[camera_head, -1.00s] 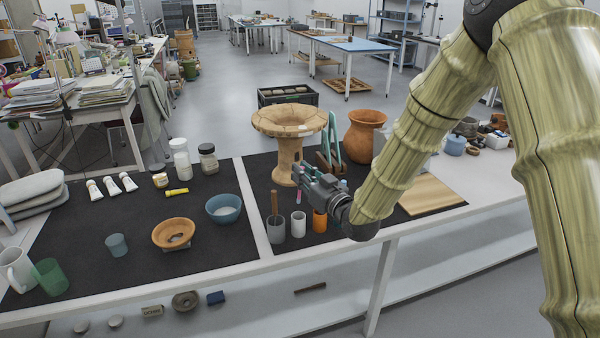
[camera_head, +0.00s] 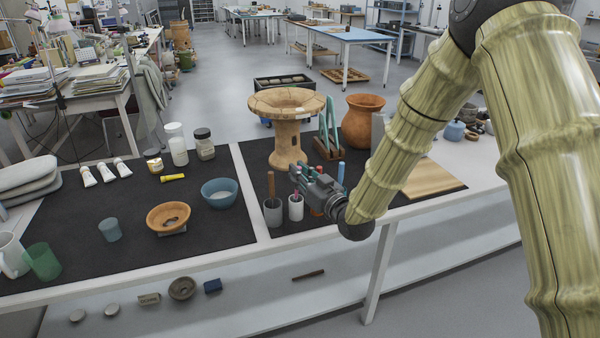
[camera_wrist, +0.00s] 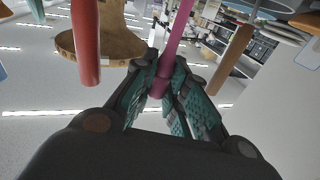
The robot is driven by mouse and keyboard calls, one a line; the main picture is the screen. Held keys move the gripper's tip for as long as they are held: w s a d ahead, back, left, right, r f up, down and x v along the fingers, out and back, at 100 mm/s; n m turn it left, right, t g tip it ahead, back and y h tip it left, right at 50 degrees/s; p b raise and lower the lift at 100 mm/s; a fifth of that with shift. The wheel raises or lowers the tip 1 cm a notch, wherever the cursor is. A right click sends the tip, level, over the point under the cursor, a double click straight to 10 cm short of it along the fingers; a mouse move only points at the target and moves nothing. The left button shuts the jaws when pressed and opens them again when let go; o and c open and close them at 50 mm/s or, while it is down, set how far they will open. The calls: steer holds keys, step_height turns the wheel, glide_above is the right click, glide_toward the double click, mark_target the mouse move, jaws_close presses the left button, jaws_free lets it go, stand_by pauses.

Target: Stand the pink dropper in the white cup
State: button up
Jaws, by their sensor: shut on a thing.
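My gripper (camera_head: 298,178) is shut on the pink dropper (camera_wrist: 176,35), which runs between its teal-padded fingers (camera_wrist: 165,88) in the wrist view. In the head view the gripper is low over the white cup (camera_head: 296,209), which stands on the dark mat. A short pink piece of the dropper shows under the gripper, at the cup's mouth. The dropper looks about upright. I cannot tell how far its lower end is inside the cup, and the cup's opening is partly hidden.
A grey cup (camera_head: 272,213) with a brown stick (camera_head: 271,186) stands just left of the white cup. An orange cup (camera_head: 317,210) is partly hidden behind my gripper on the right. A clay pedestal bowl (camera_head: 287,135) stands behind. The mat in front is clear.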

steer(key=shift+f+b, duration=1.15)
steer(key=shift+f, duration=0.95)
steer(key=o, duration=0.8)
steer(key=v, duration=1.2)
steer(key=shift+f, duration=0.1)
